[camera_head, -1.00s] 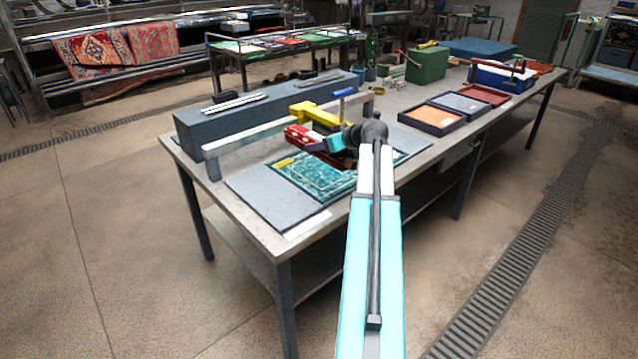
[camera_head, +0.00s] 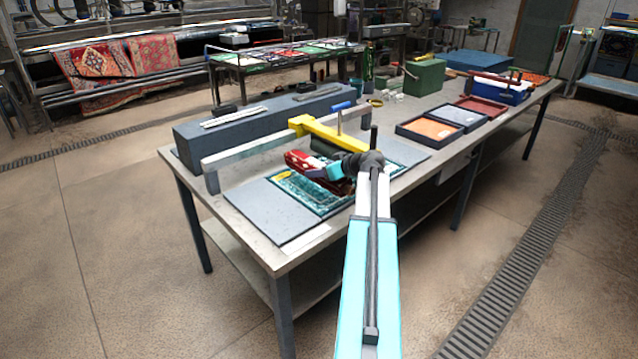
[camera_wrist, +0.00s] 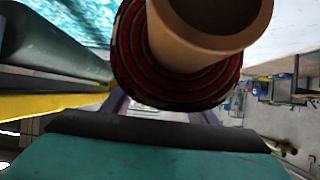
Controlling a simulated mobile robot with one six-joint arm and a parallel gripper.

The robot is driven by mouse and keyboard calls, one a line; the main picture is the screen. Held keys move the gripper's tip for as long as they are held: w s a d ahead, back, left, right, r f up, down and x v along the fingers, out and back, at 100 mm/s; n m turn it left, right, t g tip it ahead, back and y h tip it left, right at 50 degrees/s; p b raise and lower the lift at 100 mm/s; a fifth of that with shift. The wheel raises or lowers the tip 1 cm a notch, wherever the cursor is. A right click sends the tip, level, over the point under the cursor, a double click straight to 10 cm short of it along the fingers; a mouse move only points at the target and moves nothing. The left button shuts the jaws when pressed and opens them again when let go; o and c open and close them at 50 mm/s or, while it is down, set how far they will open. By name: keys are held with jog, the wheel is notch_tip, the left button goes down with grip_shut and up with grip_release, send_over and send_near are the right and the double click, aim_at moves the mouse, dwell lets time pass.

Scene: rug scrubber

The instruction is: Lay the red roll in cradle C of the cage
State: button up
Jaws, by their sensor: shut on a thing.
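The red roll (camera_head: 303,161) is held above the teal patterned rug (camera_head: 318,196) on the workbench. In the wrist view the red roll (camera_wrist: 187,83) is close, with dark stripes and a bare tan core (camera_wrist: 205,38) sticking out of its end. My gripper (camera_head: 335,171) is shut on it. A teal jaw with a dark pad crosses the bottom of the wrist view (camera_wrist: 150,125). I cannot pick out the cage or cradle C for certain in either view.
A pale rail (camera_head: 265,142) and a long grey block (camera_head: 255,118) lie farther back. Shallow trays (camera_head: 428,130) and a green box (camera_head: 425,76) sit to the right.

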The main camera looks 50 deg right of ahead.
jog(key=shift+f, duration=0.55)
jog(key=shift+f, duration=0.1)
jog(key=shift+f+p, duration=0.5)
jog(key=shift+f, duration=1.25)
jog(key=shift+f+b, duration=0.35)
jog(key=shift+b, duration=0.15)
jog(key=o, duration=1.5)
jog(key=shift+r+p, duration=0.2)
jog(key=shift+p, duration=0.1)
